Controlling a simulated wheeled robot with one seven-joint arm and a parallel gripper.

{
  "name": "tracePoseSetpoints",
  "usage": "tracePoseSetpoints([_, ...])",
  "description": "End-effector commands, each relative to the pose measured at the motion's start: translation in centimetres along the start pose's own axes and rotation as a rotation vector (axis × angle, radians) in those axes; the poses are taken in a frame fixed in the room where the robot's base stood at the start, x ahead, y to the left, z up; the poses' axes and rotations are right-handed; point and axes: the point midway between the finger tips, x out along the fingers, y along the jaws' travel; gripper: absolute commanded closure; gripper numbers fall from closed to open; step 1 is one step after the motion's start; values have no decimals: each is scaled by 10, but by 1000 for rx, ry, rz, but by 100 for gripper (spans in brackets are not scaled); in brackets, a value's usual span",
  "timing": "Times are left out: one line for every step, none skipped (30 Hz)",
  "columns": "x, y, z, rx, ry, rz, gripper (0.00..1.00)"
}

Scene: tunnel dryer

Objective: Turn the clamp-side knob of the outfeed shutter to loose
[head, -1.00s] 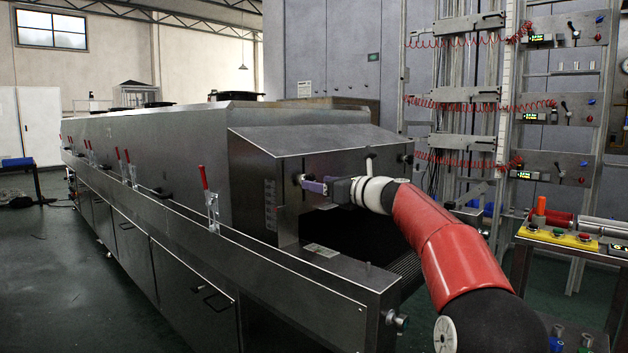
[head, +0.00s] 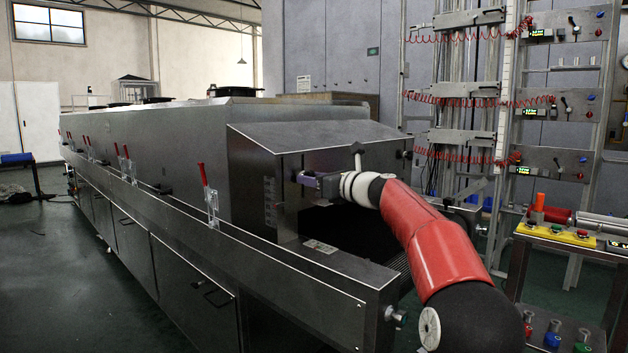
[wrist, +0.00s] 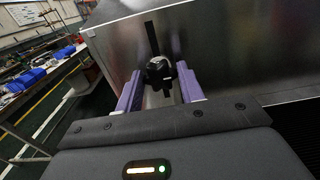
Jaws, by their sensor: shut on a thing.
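In the wrist view a black lobed knob (wrist: 158,70) sits on a steel face, between the two purple fingers of my gripper (wrist: 160,84). The fingers are closed on the knob's sides. A dark slot runs up the steel just above the knob. In the head view my gripper (head: 305,180) reaches left to the end hood (head: 330,134) of the dryer, and its body hides most of the knob. The knob's loose or tight setting cannot be read.
A T-shaped handle (head: 357,152) stands just above my wrist, close to it. Another dark knob (head: 406,155) is on the hood's right end. Red-handled toggle clamps (head: 209,196) line the dryer's side. A control table (head: 560,237) stands at the right.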

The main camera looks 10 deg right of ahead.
Motion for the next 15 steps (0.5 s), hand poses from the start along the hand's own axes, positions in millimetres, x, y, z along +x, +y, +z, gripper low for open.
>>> tracePoseSetpoints([0, 0, 0, -6, 0, 1, 85])
tracePoseSetpoints([0, 0, 0, -10, 0, 1, 85])
tracePoseSetpoints([0, 0, 0, -19, 0, 1, 85])
tracePoseSetpoints([0, 0, 0, -27, 0, 1, 85])
tracePoseSetpoints([0, 0, 0, -36, 0, 1, 85])
tracePoseSetpoints([0, 0, 0, -51, -1, 1, 85])
tracePoseSetpoints([0, 0, -1, -65, -1, 1, 85])
tracePoseSetpoints([0, 0, -1, -80, -1, 1, 85])
tracePoseSetpoints([0, 0, -1, -104, -1, 1, 85])
tracePoseSetpoints([0, 0, -1, -122, 0, 1, 85])
tracePoseSetpoints([0, 0, -1, -144, 0, 1, 85])
tracePoseSetpoints([0, 0, -2, -174, 0, 1, 85])
tracePoseSetpoints([0, 0, -2, -198, 0, 1, 85])
tracePoseSetpoints([0, 0, -2, -224, 0, 1, 85])
tracePoseSetpoints([0, 0, -2, -259, -1, 1, 85])
